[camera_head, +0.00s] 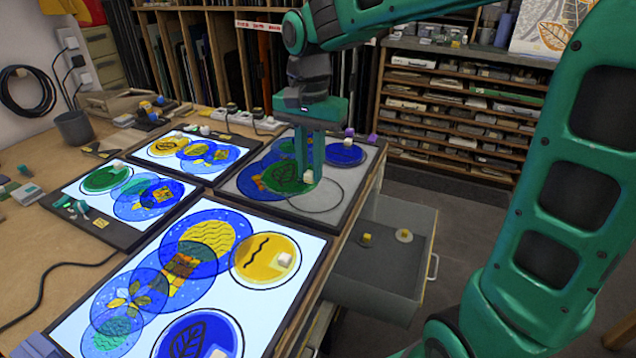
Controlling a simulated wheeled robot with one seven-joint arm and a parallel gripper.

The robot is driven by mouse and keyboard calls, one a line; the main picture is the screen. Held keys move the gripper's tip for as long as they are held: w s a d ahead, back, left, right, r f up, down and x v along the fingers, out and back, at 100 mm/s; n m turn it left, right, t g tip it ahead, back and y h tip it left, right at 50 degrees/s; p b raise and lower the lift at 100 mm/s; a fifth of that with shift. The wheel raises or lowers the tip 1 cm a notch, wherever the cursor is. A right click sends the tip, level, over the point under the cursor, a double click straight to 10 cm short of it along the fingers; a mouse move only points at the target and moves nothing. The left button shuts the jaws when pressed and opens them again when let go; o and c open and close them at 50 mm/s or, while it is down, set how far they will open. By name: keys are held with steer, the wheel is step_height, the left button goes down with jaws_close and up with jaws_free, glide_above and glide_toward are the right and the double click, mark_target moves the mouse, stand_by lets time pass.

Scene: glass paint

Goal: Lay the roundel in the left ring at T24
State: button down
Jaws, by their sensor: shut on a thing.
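My gripper (309,174) is low over the grey, unlit panel (352,193) at the back right. Its fingers are shut on the small pale knob of a green roundel (281,180) with a dark leaf pattern. The fingers hide part of the roundel. The roundel overlaps blue painted circles at its left; I cannot tell whether it touches the panel. An empty outlined ring (326,207) lies just in front and to the right of it. A blue roundel (343,155) with a pale knob lies behind and right of the gripper. No T24 label is readable.
Lit panels stand at the back left (140,152), left (75,192) and front (95,270), carrying painted circles and knobbed roundels. An open drawer (385,285) below right holds two small knobbed pieces. A purple block (372,139) stands at the grey panel's back edge.

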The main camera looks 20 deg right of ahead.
steer(key=w+d+f, duration=0.1)
steer(key=d+f, duration=0.1)
steer(key=w+d+f, duration=0.2)
steer(key=d, duration=0.1)
steer(key=w+d+f, duration=0.2)
steer(key=shift+w+d, duration=0.15)
steer(key=shift+d, duration=0.15)
steer(key=shift+f, duration=1.95)
steer(key=shift+f, duration=0.1)
steer(key=c, duration=1.7)
jaws_free()
steer(key=shift+o, duration=0.2)
step_height(320, 180, up, 12)
steer(key=s+d+f+n, duration=0.1)
steer(key=s+d, duration=0.3)
steer(key=s, duration=0.5)
steer(key=s+d+f+n, duration=0.1)
steer(key=s+d+f, duration=0.3)
steer(key=s, duration=0.6)
steer(key=s+d+f, duration=0.3)
steer(key=s+d, duration=0.2)
steer(key=s, duration=0.5)
steer(key=shift+s+d+f+n, duration=0.15)
steer(key=shift+d+n, duration=0.05)
steer(key=shift+n, duration=0.2)
